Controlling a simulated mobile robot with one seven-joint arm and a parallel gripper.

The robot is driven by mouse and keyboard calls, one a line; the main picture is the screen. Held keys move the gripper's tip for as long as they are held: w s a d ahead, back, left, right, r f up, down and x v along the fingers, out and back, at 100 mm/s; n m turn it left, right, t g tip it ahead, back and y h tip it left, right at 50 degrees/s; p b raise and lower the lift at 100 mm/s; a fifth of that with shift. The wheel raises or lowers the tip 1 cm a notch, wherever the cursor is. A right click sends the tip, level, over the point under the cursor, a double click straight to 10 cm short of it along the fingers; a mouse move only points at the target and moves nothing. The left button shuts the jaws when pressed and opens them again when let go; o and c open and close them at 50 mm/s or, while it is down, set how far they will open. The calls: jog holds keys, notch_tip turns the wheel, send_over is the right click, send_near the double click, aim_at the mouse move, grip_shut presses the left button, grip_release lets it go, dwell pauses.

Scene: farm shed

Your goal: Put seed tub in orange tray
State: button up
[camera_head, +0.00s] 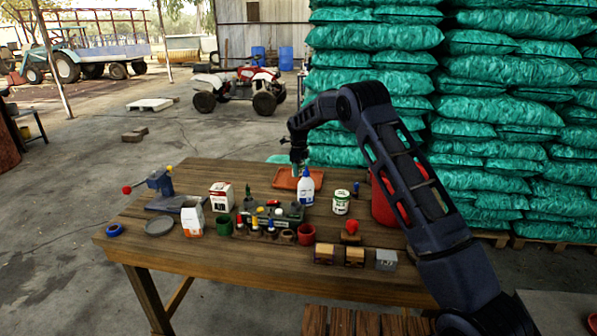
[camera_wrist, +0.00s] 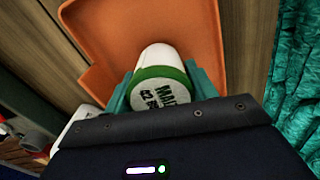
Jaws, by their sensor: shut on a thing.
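The seed tub (camera_wrist: 155,62), white with a green-rimmed lid and dark printing, sits between the teal fingers of my gripper (camera_wrist: 160,84) in the wrist view. My gripper is shut on it. The orange tray (camera_wrist: 98,22) lies beneath and beyond the tub in that view. In the head view my gripper (camera_head: 297,166) reaches down over the orange tray (camera_head: 283,181) at the back of the table. The held tub is not clearly visible there. I cannot tell whether it touches the tray floor.
A white bottle with a blue cap (camera_head: 306,188) stands at the tray's front right. A white and green can (camera_head: 341,203) and a red bucket (camera_head: 384,208) stand farther right. Several cartons, pots and small bottles crowd the wooden table (camera_head: 185,252). Teal sacks (camera_head: 500,130) are stacked behind.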

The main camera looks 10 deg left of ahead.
jog(key=shift+f, duration=0.35)
jog(key=shift+f, duration=0.1)
jog(key=o, duration=1.1)
jog(key=shift+c, duration=0.2)
notch_tip(320, 180, up, 12)
jog(key=shift+r, duration=0.1)
